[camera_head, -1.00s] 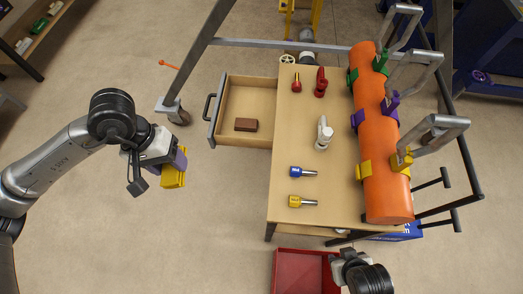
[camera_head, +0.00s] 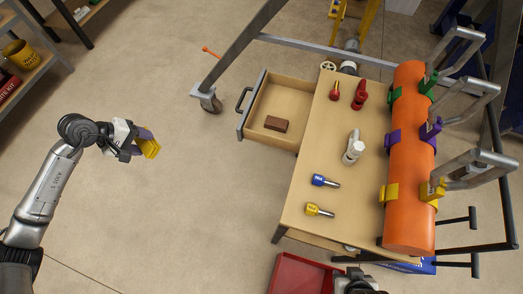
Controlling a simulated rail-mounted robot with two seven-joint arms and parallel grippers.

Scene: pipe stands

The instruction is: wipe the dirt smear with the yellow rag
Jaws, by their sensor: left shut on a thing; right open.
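The yellow rag (camera_head: 149,149) is held in my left gripper (camera_head: 140,144), which is shut on it. The gripper is in the air over bare floor, left of the open drawer and apart from the table. My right gripper (camera_head: 357,282) shows only in part at the bottom edge, near the red bin; its fingertips are hard to make out.
A wooden table (camera_head: 325,150) carries an orange pipe (camera_head: 408,160), a white fitting (camera_head: 353,147), red valve parts and blue and yellow tools. A red bin (camera_head: 295,275) stands below. Shelves are at upper left.

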